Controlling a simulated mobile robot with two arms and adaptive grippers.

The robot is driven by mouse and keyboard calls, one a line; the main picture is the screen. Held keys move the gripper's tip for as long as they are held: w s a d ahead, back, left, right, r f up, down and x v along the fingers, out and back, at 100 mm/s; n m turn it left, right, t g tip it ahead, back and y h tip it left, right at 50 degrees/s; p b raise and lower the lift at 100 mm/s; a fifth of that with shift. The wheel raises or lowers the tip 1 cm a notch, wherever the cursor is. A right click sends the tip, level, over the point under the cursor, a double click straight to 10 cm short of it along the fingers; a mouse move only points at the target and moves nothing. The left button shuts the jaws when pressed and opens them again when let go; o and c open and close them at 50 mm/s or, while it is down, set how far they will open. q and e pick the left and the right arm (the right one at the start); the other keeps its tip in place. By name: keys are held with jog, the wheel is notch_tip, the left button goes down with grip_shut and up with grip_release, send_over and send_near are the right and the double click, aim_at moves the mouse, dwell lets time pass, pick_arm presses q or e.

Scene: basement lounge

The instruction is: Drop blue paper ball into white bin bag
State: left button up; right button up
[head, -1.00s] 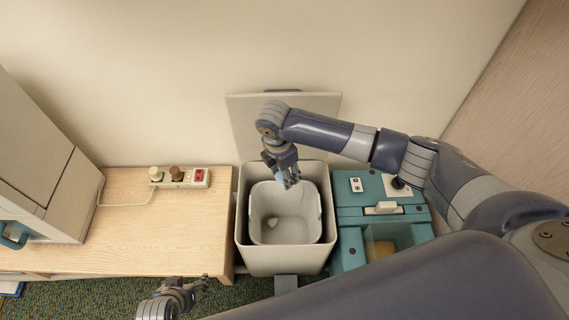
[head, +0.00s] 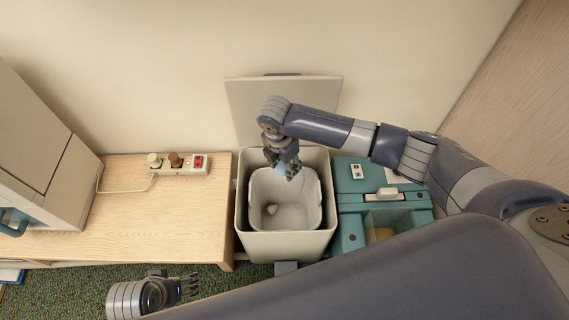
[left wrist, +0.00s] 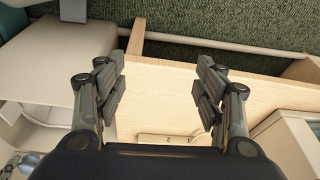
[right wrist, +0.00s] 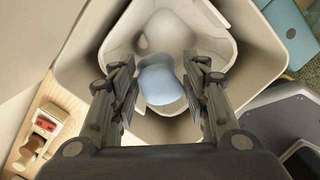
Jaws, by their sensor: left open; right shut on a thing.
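The blue paper ball (right wrist: 160,78) shows between my right gripper's fingers (right wrist: 160,85) in the right wrist view. In the head view my right gripper (head: 287,168) is shut on it, above the back part of the open bin; the ball is mostly hidden there by the fingers. The white bin bag (head: 300,215) lines the inside of the bin, its mouth open upward. It also shows below the ball in the right wrist view (right wrist: 205,30). My left gripper (head: 192,286) is open and empty, low at the front beside the wooden table.
The pale bin (head: 285,246) has its lid (head: 245,100) raised against the wall. A wooden table (head: 190,225) with a power strip (head: 190,164) stands left of it. A teal box (head: 350,180) stands close on the right. Green carpet (head: 70,290) lies in front.

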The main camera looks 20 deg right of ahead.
aim_at(281, 168)
notch_tip(281, 168, down, 3)
jog(key=b, duration=0.3)
jog(key=shift+f, duration=0.15)
pick_arm(q)
jog(key=shift+t, duration=0.4)
jog(key=shift+s+r+b, duration=0.15)
jog(key=shift+r+b, duration=0.05)
jog(key=shift+r, duration=1.05)
jog(key=shift+s+r+b, duration=0.1)
jog(key=shift+r+b, duration=0.05)
jog(key=shift+r, duration=1.05)
pick_arm(e)
jog(key=shift+f, duration=0.15)
jog(key=o, duration=0.8)
jog(key=shift+o, duration=0.2)
jog(key=r, duration=0.4)
jog(key=a+r, duration=0.1)
jog(key=r, duration=0.7)
jog(key=shift+s+a, duration=0.15)
jog(key=shift+s, duration=0.2)
jog(key=shift+f, duration=0.1)
